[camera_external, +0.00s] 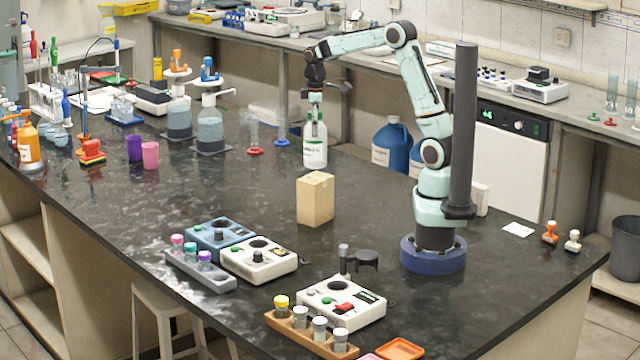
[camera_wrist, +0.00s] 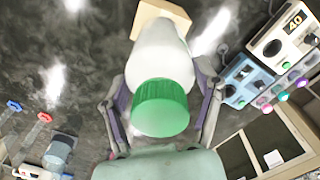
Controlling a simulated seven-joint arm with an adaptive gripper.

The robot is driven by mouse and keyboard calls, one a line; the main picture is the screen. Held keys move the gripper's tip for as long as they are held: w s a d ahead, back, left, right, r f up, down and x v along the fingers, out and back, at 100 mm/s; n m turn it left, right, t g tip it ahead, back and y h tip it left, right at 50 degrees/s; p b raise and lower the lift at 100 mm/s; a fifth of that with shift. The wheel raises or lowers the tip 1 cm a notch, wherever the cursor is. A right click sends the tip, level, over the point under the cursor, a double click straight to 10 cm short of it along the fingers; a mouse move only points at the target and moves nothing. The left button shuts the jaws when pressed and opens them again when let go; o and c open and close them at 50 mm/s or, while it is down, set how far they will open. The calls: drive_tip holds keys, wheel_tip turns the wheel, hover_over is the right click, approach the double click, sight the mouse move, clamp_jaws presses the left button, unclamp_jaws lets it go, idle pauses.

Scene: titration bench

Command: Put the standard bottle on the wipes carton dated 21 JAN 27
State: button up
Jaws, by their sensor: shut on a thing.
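A white bottle with a green cap and green label marks (camera_external: 315,152) stands upright in my gripper (camera_external: 315,112). In the wrist view the green cap (camera_wrist: 162,108) faces the camera, with a finger on each side of the white body. A plain tan carton (camera_external: 315,200) stands on the dark bench, below and in front of the bottle in the external view. Its edge (camera_wrist: 160,14) shows past the bottle's far end in the wrist view; the bottle hides part of it. No date is readable on the carton. I cannot tell whether the bottle touches the bench.
A blue instrument (camera_external: 218,238), a white instrument (camera_external: 258,260) and a tube rack (camera_external: 200,272) stand at the front left. Another white instrument (camera_external: 342,302) is at the front. Dispenser bottles (camera_external: 210,130) stand behind left. The bench around the carton is clear.

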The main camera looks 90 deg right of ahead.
sight(315, 139)
drive_tip(key=shift+f, duration=1.55)
drive_tip(key=shift+f, duration=0.15)
drive_tip(key=o, duration=1.2)
